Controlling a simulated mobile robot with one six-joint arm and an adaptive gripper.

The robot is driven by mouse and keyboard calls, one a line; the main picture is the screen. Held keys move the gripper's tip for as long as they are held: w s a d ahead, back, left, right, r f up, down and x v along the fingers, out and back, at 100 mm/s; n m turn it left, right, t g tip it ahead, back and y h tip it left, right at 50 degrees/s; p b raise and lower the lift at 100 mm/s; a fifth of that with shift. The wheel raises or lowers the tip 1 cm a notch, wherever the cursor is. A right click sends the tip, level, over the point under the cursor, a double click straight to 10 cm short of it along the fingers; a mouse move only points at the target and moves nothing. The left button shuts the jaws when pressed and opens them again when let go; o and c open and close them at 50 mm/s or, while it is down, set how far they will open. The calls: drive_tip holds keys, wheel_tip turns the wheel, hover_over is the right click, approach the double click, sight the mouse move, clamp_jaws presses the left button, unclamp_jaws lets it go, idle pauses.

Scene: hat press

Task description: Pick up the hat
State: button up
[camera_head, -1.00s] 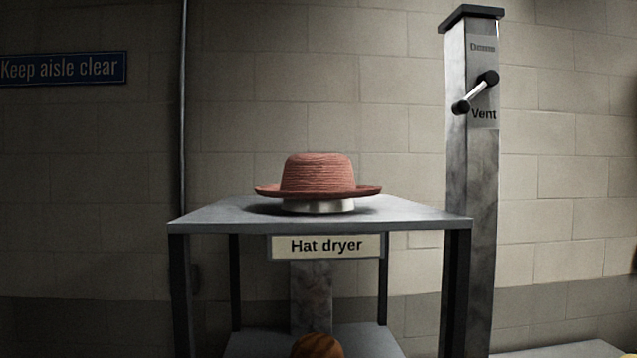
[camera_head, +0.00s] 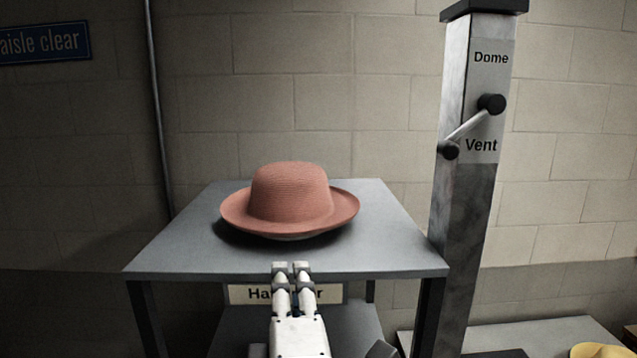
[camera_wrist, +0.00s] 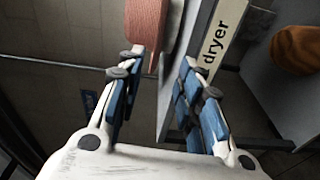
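The hat (camera_head: 290,195) is reddish-pink with a round crown and a wide brim. It sits upright on the grey table labelled "Hat dryer" (camera_head: 180,252), in the middle of the head view. Part of the hat also shows at the top of the wrist view (camera_wrist: 147,28). A pale support shows slightly under the brim. My gripper (camera_head: 291,268) is at the table's front edge, in front of the hat and apart from it. In the wrist view its two blue-padded fingers (camera_wrist: 160,76) stand apart with nothing between them, the table edge close to the right finger.
A metal post (camera_head: 470,190) with a lever (camera_head: 470,127) between "Dome" and "Vent" stands right of the table. A yellow object (camera_head: 597,350) is at the lower right. A brown rounded object (camera_wrist: 297,48) shows in the wrist view. The tabletop around the hat is clear.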

drive_tip(key=p, duration=0.1)
approach(288, 235)
drive_tip(key=shift+h, duration=0.3)
drive_tip(key=w, duration=1.1)
drive_tip(key=shift+a+f, duration=0.1)
drive_tip(key=shift+a, duration=0.3)
drive_tip(key=shift+s+d, duration=0.1)
drive_tip(key=shift+s, duration=0.1)
drive_tip(key=shift+c, duration=0.2)
drive_tip(key=shift+w, duration=0.1)
drive_tip(key=c, duration=0.4)
clamp_jaws()
